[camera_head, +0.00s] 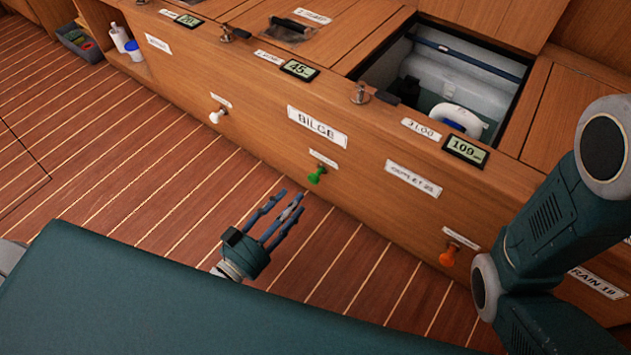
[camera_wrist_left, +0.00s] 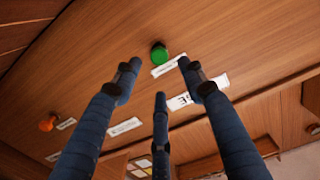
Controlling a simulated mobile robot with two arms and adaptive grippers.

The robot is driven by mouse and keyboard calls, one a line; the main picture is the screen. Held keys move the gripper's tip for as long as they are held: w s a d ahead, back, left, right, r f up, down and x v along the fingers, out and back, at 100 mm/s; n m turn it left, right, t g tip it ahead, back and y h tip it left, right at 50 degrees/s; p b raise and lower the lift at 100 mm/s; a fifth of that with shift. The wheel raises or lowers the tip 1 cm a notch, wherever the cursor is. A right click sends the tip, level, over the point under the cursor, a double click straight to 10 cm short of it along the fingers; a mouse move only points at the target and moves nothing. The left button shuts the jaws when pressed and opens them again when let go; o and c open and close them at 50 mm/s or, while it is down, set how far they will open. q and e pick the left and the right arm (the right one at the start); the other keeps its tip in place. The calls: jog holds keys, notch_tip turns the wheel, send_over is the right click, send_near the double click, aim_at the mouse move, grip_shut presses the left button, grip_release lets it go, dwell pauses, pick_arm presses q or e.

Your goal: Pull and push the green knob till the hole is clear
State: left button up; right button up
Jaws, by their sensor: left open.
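The green knob (camera_head: 317,175) sticks out of the wooden front panel below the BILGE label (camera_head: 318,126). It also shows in the left wrist view (camera_wrist_left: 159,54), ahead of and between the spread fingertips. My left gripper (camera_head: 290,203) is open and empty, its blue fingers pointing at the panel, a little short of the knob. The fingers also show in the left wrist view (camera_wrist_left: 160,74). I cannot make out the hole for certain. My right gripper is not in view.
An open hatch (camera_head: 390,66) at upper right holds a white ring-shaped thing (camera_head: 458,117). A white knob (camera_head: 216,116) and an orange knob (camera_head: 448,257) stick out of the same panel. Displays (camera_head: 465,150) line its top. Floor before the panel is clear.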

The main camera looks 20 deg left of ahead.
aim_at(311, 180)
pick_arm(q)
jog(key=b+x, duration=0.4)
jog(key=x, duration=0.4)
jog(key=shift+w+d+f, duration=0.1)
jog(key=shift+w, duration=0.3)
jog(key=shift+w+d, duration=0.15)
jog(key=shift+w, duration=0.25)
grip_shut()
